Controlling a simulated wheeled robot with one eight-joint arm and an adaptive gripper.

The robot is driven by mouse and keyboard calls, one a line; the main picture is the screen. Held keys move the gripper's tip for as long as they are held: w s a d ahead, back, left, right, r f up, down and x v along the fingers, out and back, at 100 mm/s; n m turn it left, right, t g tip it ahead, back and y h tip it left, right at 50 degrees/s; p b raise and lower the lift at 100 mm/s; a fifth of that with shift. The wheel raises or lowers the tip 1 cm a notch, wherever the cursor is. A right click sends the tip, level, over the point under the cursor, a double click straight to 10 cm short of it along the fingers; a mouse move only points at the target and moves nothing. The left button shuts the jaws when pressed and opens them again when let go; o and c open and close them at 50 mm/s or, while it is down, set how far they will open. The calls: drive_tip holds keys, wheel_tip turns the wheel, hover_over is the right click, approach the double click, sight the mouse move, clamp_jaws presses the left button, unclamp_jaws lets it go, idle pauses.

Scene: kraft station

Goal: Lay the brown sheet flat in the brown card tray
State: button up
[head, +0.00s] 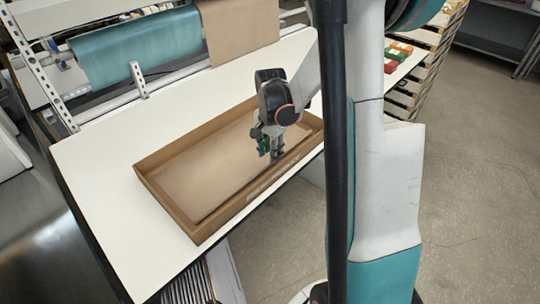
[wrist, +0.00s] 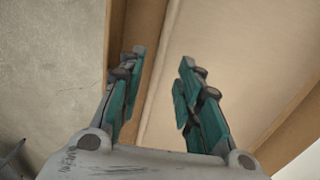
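The brown card tray (head: 167,205) lies on the white table, a shallow open box with low walls. The brown sheet (head: 205,170) lies inside it, covering most of its floor, and looks flat where it shows. The far right part is hidden behind my arm. My gripper (head: 270,155) is over the tray, low near its front wall. In the wrist view my gripper (wrist: 162,62) is open, its two teal fingers apart with nothing held between them. The sheet (wrist: 220,45) and a tray wall (wrist: 122,25) show beyond the fingers. I cannot tell whether a finger touches the sheet.
A teal roll (head: 140,48) and a hanging brown paper roll (head: 240,32) are on a rack at the back of the white table (head: 105,165). Small red and green items (head: 397,52) sit at the back right. Bare table lies left of the tray.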

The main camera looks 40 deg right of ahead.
wheel_tip(320, 180, up, 10)
drive_tip(key=shift+f, duration=0.15)
